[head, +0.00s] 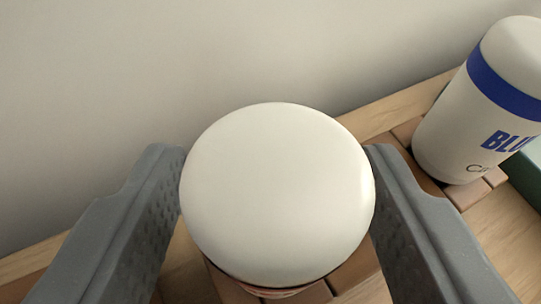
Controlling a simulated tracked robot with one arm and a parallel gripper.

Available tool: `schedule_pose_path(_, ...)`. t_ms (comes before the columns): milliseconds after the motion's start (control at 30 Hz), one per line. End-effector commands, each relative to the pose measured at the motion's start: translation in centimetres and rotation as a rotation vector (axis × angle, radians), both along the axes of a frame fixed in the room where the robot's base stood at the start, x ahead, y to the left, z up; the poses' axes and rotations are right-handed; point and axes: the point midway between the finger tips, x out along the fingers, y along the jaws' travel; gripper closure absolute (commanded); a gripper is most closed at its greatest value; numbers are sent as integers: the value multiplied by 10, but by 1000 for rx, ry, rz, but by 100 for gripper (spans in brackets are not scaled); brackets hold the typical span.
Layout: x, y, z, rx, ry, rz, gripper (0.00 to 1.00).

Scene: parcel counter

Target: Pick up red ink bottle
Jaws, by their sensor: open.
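A bottle with a round off-white top (277,190) stands in the middle of the head view, seen from above. Its top hides nearly all of its body. Only a thin strip with a reddish tint shows under the near rim, so I cannot read its label or be sure that it is the red ink bottle. My gripper (277,155) is open, with one grey finger on each side of the bottle. The fingers look very close to the top's sides; I cannot tell whether they touch it.
A white bottle with a blue band and blue lettering (505,95) stands at the right on a small wooden base (470,192). A dark green thing (527,172) is partly cut off at the right edge. A plain pale wall (150,70) rises behind the wooden counter (395,108).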

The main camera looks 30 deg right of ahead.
Motion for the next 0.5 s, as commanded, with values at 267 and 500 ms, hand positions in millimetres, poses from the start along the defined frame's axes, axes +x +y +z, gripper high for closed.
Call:
schedule_pose_path(267, 0, 0, 0, -1, 1, -1, 78)
schedule_pose_path(500, 0, 0, 0, -1, 1, -1, 96)
